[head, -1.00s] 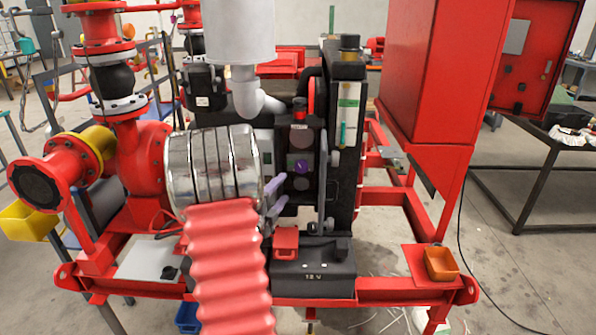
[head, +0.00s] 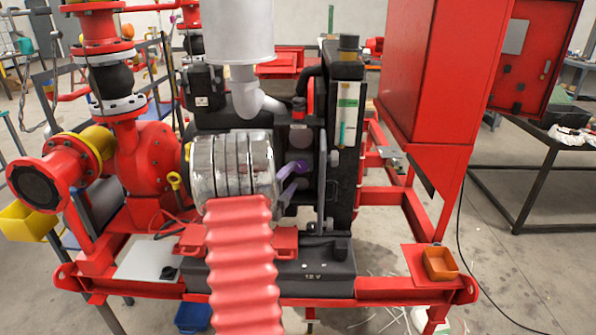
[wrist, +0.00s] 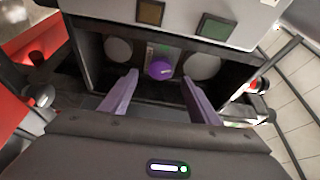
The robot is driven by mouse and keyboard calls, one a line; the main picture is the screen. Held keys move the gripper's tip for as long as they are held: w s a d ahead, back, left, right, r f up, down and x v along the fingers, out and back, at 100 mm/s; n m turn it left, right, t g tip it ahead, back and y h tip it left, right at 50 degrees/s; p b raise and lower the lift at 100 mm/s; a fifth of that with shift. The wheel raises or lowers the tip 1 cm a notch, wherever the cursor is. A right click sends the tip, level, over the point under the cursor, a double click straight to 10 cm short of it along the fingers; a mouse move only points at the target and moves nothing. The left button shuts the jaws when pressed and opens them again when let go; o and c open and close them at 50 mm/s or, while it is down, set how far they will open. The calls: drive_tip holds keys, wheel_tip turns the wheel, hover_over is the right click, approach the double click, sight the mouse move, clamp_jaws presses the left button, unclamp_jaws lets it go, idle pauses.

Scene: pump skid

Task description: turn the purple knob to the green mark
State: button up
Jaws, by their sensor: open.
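The purple knob (wrist: 159,69) sits on a dark recessed panel between two round grey gauges or discs in the wrist view. A small green patch (wrist: 163,48) shows on the strip just above it; I cannot tell if it is the mark. My gripper (wrist: 158,88) is open, its two purple fingers spread left and right of the knob and apart from it. In the head view my gripper (head: 291,176) reaches the panel from the left, with the knob (head: 300,166) partly hidden close to its fingertips.
A panel with amber (wrist: 150,12) and green (wrist: 216,27) squares overhangs the knob in the wrist view. A dark vertical handle (head: 321,190) stands right of the knob. The black 12 V battery (head: 313,277) sits below. A red cabinet (head: 420,75) stands to the right.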

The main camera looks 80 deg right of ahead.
sight(299, 169)
drive_tip(key=shift+s+d+r, duration=0.1)
drive_tip(key=shift+s+d, duration=0.1)
drive_tip(key=shift+d, duration=0.85)
drive_tip(key=shift+s+d+f, duration=0.1)
drive_tip(key=shift+s+d, duration=0.05)
drive_tip(key=shift+d, duration=0.85)
drive_tip(key=shift+s+d+r, duration=0.1)
drive_tip(key=shift+s+d, duration=0.1)
drive_tip(key=shift+d, duration=0.85)
drive_tip(key=shift+c, duration=0.2)
drive_tip(key=c, duration=1)
